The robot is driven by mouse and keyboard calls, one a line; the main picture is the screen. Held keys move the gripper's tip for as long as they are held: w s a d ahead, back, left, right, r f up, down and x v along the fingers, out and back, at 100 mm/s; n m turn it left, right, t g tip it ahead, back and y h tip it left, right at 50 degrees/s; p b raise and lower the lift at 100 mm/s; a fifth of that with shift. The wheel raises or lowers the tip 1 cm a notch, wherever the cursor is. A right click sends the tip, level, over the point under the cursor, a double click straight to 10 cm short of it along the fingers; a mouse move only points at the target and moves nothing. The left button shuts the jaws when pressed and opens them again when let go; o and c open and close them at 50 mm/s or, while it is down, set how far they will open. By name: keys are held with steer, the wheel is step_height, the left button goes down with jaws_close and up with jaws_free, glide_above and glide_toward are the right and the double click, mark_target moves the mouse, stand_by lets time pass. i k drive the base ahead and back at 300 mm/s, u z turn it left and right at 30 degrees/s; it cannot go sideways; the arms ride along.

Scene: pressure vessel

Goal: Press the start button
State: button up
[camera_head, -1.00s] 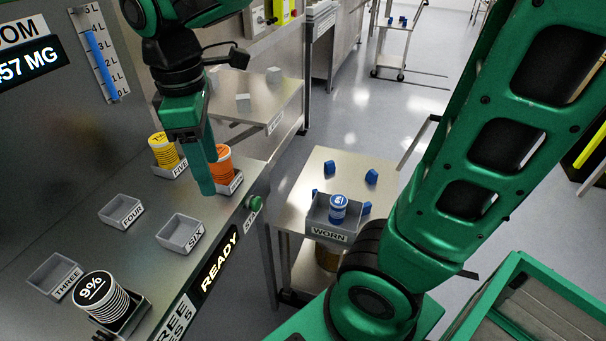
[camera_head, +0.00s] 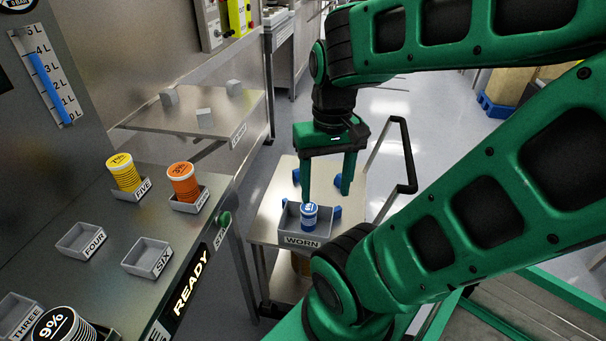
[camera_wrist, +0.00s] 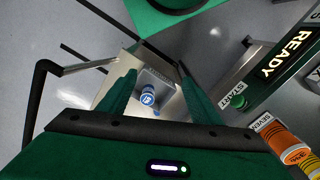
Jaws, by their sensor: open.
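The start button (camera_head: 224,219) is a round green button on the front edge of the steel bench, beside a START label partly seen. It also shows in the wrist view (camera_wrist: 240,102), right of my fingers, next to the START label (camera_wrist: 233,89). My gripper (camera_head: 326,194) is open, its two green fingers pointing down over the small cart, to the right of the button and apart from it. In the wrist view nothing is between my fingers (camera_wrist: 157,72) at their level; the blue-and-white can (camera_wrist: 147,97) shows beyond them.
The cart (camera_head: 262,229) holds a WORN tray (camera_head: 302,241) with the can and loose blue pieces. The bench carries a READY display (camera_head: 191,283), an orange can (camera_head: 183,182), a yellow can (camera_head: 124,172) and empty trays FOUR (camera_head: 81,241) and SIX (camera_head: 148,257). A black cart handle (camera_head: 408,155) stands right of my gripper.

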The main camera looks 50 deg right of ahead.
mark_target(225, 218)
steer(key=z, duration=1.1)
steer(key=k, duration=1.65)
steer(key=u, duration=0.9)
steer(key=i, duration=1)
